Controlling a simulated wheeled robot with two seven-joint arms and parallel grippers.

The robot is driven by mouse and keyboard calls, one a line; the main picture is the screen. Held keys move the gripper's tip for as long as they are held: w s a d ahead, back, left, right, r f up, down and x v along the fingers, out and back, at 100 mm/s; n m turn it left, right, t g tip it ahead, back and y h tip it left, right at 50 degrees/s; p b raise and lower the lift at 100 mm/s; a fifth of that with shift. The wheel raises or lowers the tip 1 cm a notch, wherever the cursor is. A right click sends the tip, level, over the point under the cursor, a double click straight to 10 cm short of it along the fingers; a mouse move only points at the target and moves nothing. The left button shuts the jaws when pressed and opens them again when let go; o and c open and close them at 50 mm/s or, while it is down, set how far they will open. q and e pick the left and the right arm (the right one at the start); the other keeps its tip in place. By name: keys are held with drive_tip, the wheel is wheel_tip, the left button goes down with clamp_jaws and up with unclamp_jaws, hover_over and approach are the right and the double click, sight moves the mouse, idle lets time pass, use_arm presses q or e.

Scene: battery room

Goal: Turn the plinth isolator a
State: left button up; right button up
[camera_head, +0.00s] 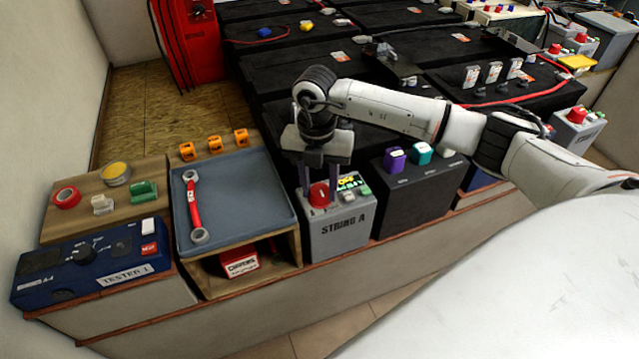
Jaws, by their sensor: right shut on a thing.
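The plinth isolator a is a grey box (341,236) marked STRING A, standing on the front ledge near the middle of the head view. Its red knob (319,196) is on top, at the left. My right arm comes in from the right, and my right gripper (321,180) points down over the box. Its two dark fingers are shut on the red knob, one at each side. The gripper partly hides the back of the box top. A small green part and a lit yellow-green label show beside the knob. My left gripper is not in view.
A dark box (418,195) with purple and teal knobs stands close on the right. A blue-grey tray (240,226) with a red-handled wrench (194,210) is on the left. A blue tester (92,262) sits farther left. Black battery blocks fill the back.

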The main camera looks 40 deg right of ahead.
sight(318, 190)
drive_tip(key=shift+w, duration=0.1)
idle(0.3)
drive_tip(key=o, duration=1)
drive_tip(key=shift+o, duration=0.2)
wheel_tip(318, 190, up, 10)
drive_tip(key=shift+r+p, duration=0.2)
drive_tip(key=shift+p, duration=0.2)
